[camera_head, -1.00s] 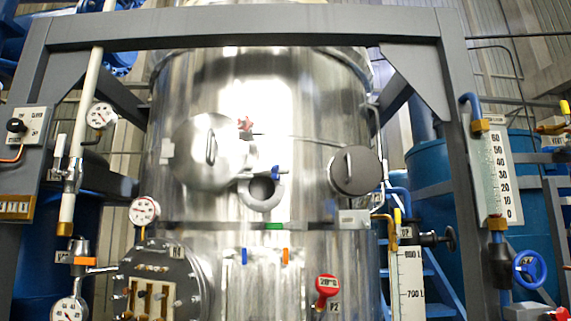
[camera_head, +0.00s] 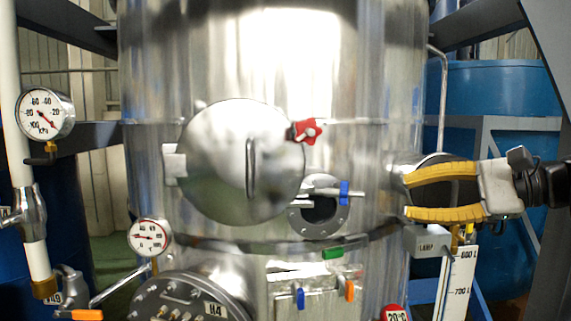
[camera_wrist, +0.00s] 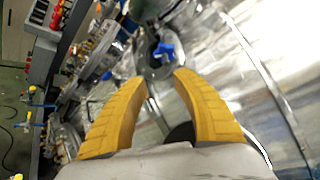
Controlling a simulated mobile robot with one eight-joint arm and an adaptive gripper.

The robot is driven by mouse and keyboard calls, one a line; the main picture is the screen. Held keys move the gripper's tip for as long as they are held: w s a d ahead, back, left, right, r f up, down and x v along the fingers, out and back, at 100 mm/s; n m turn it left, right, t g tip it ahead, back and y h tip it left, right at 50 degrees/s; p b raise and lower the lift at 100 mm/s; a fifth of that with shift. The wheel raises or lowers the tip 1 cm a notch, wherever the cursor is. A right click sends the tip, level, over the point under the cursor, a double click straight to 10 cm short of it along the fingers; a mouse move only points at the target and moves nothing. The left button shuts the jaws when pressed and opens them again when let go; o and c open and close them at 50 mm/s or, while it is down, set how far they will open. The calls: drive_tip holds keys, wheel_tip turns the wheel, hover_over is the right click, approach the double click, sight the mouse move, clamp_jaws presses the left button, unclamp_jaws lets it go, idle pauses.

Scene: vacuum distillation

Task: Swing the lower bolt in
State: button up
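A bolt with a blue knob (camera_head: 344,193) lies about level at the lower right of the round steel door (camera_head: 225,165), across a small round port (camera_head: 323,215). Its blue knob also shows in the wrist view (camera_wrist: 163,50), beyond the fingertips. An upper bolt with a red star knob (camera_head: 304,130) sits at the door's upper right rim. The door lies against the vessel. My gripper (camera_head: 405,194) is open and empty to the right of the blue knob, apart from it. Its yellow fingers point left in the head view; they also show in the wrist view (camera_wrist: 158,80).
Pressure gauges (camera_head: 45,114) and a white pipe (camera_head: 33,250) stand at the left. A lamp box (camera_head: 428,241) is just below my gripper. A green handle (camera_head: 333,253) and a flanged cover (camera_head: 190,300) lie lower. The vessel's front between gripper and knob looks clear.

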sight(359, 195)
drive_tip(key=x, duration=0.3)
drive_tip(key=p+x, duration=0.1)
drive_tip(key=x, duration=0.2)
drive_tip(key=r+p+x, duration=0.1)
drive_tip(key=x, duration=0.3)
drive_tip(key=shift+w+r, duration=0.15)
clamp_jaws()
